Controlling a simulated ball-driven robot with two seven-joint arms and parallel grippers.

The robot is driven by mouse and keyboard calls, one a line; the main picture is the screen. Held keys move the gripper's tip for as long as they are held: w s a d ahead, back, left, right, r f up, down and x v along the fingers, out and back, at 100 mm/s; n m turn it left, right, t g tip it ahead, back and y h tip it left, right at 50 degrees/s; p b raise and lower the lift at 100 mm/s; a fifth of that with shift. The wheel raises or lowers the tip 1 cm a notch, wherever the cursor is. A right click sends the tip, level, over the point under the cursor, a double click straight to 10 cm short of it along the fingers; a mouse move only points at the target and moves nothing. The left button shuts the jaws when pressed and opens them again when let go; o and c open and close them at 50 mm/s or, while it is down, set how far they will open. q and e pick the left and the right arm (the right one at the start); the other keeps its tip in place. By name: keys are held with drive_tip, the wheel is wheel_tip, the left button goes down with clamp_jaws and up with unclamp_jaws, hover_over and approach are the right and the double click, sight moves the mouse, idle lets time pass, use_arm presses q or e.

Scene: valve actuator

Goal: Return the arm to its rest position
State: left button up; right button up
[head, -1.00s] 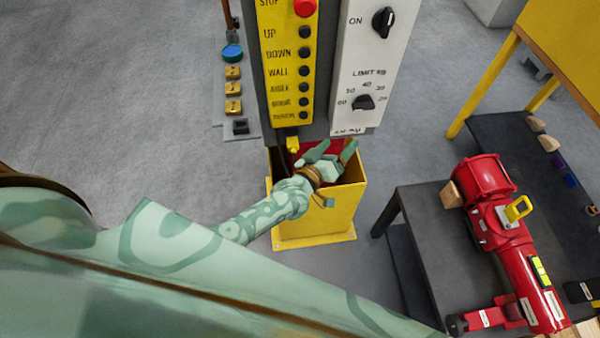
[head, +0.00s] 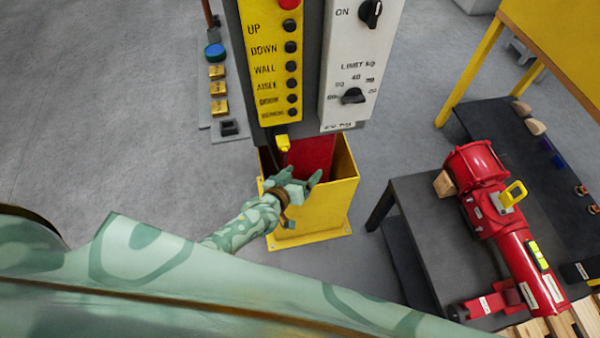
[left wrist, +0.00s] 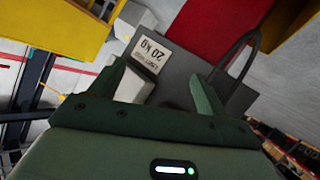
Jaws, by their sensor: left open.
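My left gripper (head: 300,180) is open, with nothing between its fingers in the head view. It is over the near rim of a yellow open-topped box (head: 312,217), below the control panels. In the left wrist view, the two fingers (left wrist: 165,88) stand apart in front of a grey surface with a small label (left wrist: 149,55). My left arm (head: 235,230) reaches up to it from the lower left. My right gripper is not in view.
A yellow button panel (head: 270,65) and a white dial panel (head: 357,65) stand above the box. A red valve actuator (head: 500,225) lies on a dark table (head: 420,205) at the right. Grey floor (head: 100,110) is clear at the left.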

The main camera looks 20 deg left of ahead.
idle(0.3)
use_arm(q)
drive_tip(key=s+a+f+m+g+y+b, duration=0.1)
drive_tip(key=s+a+f+m+g+b, duration=0.2)
drive_tip(key=s+f, duration=0.7)
drive_tip(key=s+a+f+m+g+y+b, duration=0.1)
drive_tip(key=s+a+f+g, duration=0.3)
drive_tip(key=s+f, duration=0.6)
drive_tip(key=s+a+f+g+b, duration=0.1)
drive_tip(key=s+f, duration=0.3)
drive_tip(key=s, duration=0.4)
drive_tip(key=s+a+f+m+g+y+b, duration=0.1)
drive_tip(key=s+a+f+g+b, duration=0.1)
drive_tip(key=s, duration=0.5)
drive_tip(key=s+a+f+g+b, duration=0.1)
drive_tip(key=s+f+g+b, duration=0.1)
drive_tip(key=s+f, duration=0.4)
drive_tip(key=s, duration=0.2)
drive_tip(key=shift+s+a+f+g+y, duration=0.25)
drive_tip(key=shift+s+a+g+y, duration=0.05)
drive_tip(key=shift+s+a+g, duration=0.1)
drive_tip(key=shift+w, duration=0.1)
